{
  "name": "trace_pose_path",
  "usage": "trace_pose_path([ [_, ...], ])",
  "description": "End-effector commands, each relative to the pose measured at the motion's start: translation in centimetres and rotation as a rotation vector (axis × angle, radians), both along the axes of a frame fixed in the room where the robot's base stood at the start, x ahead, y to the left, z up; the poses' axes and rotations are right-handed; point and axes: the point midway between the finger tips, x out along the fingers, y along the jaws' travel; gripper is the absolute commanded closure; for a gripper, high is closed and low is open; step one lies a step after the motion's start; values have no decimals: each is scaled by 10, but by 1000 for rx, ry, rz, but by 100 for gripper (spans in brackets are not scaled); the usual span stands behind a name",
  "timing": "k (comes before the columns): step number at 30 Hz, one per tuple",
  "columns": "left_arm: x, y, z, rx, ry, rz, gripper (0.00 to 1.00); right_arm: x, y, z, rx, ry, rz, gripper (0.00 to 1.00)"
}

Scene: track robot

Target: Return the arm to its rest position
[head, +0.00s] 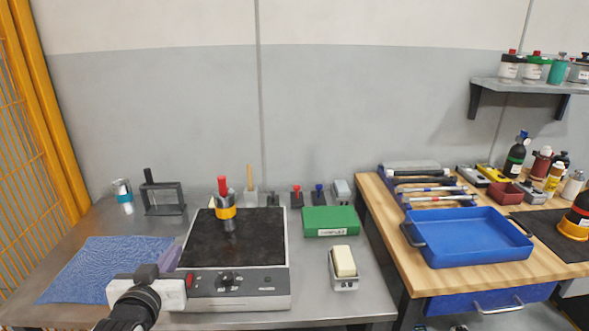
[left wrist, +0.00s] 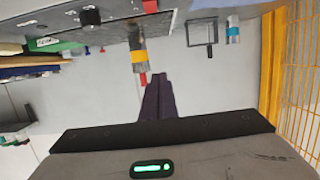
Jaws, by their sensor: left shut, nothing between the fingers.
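My left gripper (head: 170,257) shows at the lower left of the head view, at the left front edge of the black-topped device (head: 262,250). Its dark fingers (left wrist: 158,97) are pressed together in the left wrist view, with nothing between them. My left forearm comes in from the bottom edge. A grey tool with a yellow band (head: 226,212) and red top stands upright on the device, apart from the fingers. It also shows in the left wrist view (left wrist: 138,57), where the scene appears upside down. My right gripper is not in view.
A blue cloth (head: 95,270) lies left of the gripper on the grey table. A green box (head: 331,221) and a cream block on a holder (head: 343,262) are to the right. A wooden bench holds a blue tray (head: 470,237). A yellow fence (head: 37,110) stands at the left.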

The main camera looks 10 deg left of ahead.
Motion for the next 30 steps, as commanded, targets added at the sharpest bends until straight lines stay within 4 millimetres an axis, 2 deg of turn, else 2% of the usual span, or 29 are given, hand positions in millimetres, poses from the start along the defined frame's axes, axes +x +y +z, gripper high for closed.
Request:
trace_pose_path([
  [2, -2, -5, -9, 1, 17, -13, 100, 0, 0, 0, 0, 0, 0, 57],
  [4, -8, -16, -29, 4, 51, -43, 100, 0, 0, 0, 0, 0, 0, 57],
  [5, -11, -23, -40, 6, 71, -61, 100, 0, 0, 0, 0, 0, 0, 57],
  [8, -33, -55, -92, 7, 163, -141, 100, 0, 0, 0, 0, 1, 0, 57],
  [12, -86, -108, -171, -8, 309, -272, 100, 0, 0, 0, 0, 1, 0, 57],
  [15, -132, -143, -217, -30, 402, -355, 100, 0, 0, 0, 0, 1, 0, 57],
  [18, -176, -171, -250, -56, 477, -421, 100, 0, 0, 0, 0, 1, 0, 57],
  [21, -210, -190, -271, -75, 531, -466, 100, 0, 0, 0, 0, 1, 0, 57],
  [24, -231, -202, -282, -89, 561, -492, 100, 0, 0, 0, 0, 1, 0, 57],
  [30, -239, -207, -286, -95, 573, -504, 100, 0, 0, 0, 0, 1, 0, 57],
])
